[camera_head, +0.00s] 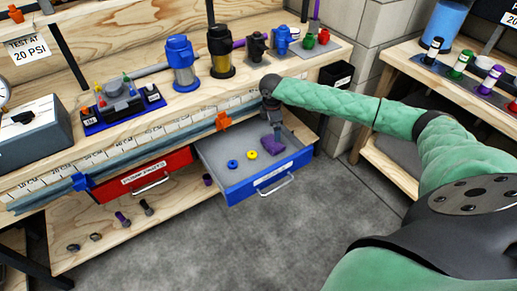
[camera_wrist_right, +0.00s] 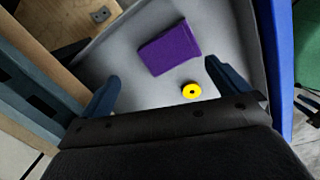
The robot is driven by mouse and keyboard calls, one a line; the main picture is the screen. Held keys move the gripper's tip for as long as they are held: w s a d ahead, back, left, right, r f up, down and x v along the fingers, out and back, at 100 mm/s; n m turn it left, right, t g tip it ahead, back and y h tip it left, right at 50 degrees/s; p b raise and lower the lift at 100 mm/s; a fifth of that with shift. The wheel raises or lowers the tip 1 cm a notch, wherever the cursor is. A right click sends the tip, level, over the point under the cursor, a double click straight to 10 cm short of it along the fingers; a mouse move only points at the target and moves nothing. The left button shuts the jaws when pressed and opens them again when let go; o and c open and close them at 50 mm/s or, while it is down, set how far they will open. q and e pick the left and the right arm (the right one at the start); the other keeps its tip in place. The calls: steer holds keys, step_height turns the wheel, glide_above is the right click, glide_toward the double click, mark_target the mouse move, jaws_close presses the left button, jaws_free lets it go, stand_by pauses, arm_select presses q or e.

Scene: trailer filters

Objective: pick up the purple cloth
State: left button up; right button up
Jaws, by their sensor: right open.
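The purple cloth (camera_head: 270,146) lies as a small folded piece on the grey floor of the pulled-out blue drawer (camera_head: 262,185). In the right wrist view the cloth (camera_wrist_right: 170,48) is a flat purple rectangle lying beyond my fingertips, in line with the space between them. My right gripper (camera_head: 277,129) points down over the drawer, right by the cloth in the head view. Its two fingers (camera_wrist_right: 165,84) are spread apart with nothing held between them. My left gripper is in neither view.
A yellow ring (camera_head: 251,155) and a blue ring (camera_head: 233,164) lie in the drawer beside the cloth. Open floor (camera_head: 290,235) lies in front.

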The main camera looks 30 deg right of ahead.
mark_target(269, 144)
steer(key=shift+a+f+n, duration=0.15)
steer(key=shift+a+n, duration=0.15)
steer(key=shift+a, duration=0.05)
steer(key=shift+s+a+n+g+y, duration=0.1)
steer(key=shift+a+n+g+y, duration=0.2)
steer(key=shift+a, duration=0.05)
steer(key=shift+s+a+f+n, duration=0.15)
steer(key=shift+a+n, duration=0.1)
steer(key=shift+n, duration=0.45)
steer(key=shift+a+n, duration=0.1)
steer(key=shift+n, duration=0.5)
steer(key=shift+f, duration=1.35)
step_height(269, 144, down, 5)
steer(key=shift+s+r, duration=0.15)
steer(key=shift+r, duration=0.05)
steer(key=shift+f, duration=0.2)
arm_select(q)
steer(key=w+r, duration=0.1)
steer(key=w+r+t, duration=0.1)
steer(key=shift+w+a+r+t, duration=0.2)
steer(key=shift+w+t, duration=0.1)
arm_select(e)
steer(key=c, duration=0.8)
